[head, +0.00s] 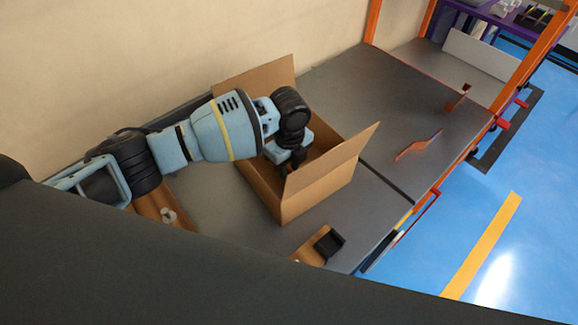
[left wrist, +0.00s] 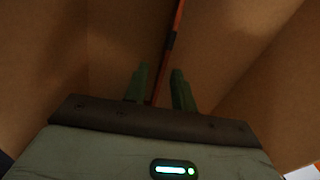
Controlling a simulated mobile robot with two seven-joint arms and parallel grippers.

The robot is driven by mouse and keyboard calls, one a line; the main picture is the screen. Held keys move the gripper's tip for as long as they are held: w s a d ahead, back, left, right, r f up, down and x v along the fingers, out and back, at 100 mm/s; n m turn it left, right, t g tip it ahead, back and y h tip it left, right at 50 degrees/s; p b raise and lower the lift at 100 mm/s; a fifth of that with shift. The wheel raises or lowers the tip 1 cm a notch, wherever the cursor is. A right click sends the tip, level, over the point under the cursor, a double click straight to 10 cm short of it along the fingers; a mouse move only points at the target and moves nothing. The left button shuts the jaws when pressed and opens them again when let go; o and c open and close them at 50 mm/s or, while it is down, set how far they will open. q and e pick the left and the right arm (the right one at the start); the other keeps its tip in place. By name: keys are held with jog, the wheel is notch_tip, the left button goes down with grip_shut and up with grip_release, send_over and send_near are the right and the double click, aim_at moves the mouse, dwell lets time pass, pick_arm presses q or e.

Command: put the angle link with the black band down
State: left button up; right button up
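The angle link with the black band (left wrist: 171,42) shows in the left wrist view as a thin copper-orange strip seen edge-on, its dark band near the upper middle. It runs down between my left gripper's two fingers (left wrist: 160,88), with gaps visible beside it. The fingers are apart, so the gripper looks open around the link. In the head view my left gripper (head: 291,162) reaches down into the open cardboard box (head: 312,191); its fingertips and the link are hidden there by the arm and box wall. My right gripper is not in view.
Two copper-coloured bent pieces lie on the grey table to the right, one nearer (head: 419,146) and one farther (head: 459,98). A brown block with a black part (head: 328,243) stands at the front edge. The box walls and raised flaps surround my left gripper closely.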

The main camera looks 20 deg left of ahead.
aim_at(289, 169)
pick_arm(q)
notch_tip(289, 169, up, 12)
dwell(0.4)
jog(key=shift+f, duration=0.15)
